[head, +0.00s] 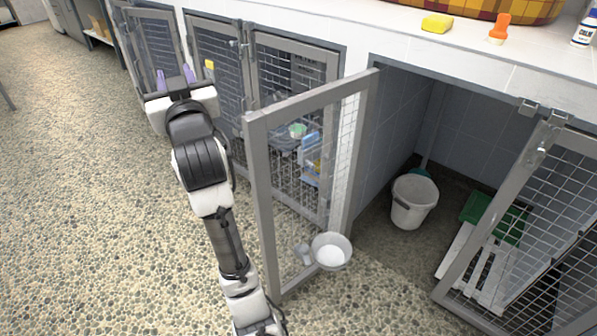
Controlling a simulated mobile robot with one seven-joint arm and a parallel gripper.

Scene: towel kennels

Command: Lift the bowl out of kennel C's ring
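A pale metal bowl (331,245) sits low at the open mesh door (257,190) of the near kennel, with a small grey fitting (303,253) beside it. The ring itself is hard to make out. No kennel letter is readable, so I cannot tell which kennel is C. My gripper (175,77), with two purple fingertips, is at the upper left, in front of the farther kennel doors. Its fingertips are apart with nothing visible between them. It is well away from the pale bowl. A small greenish bowl (297,131) shows through the mesh of the middle kennel.
A white bucket (414,203), a green tray (495,216) and a white slatted piece (474,268) are inside the open kennel. A second mesh door (540,215) stands at the right. Pebbled floor (90,200) at left is clear.

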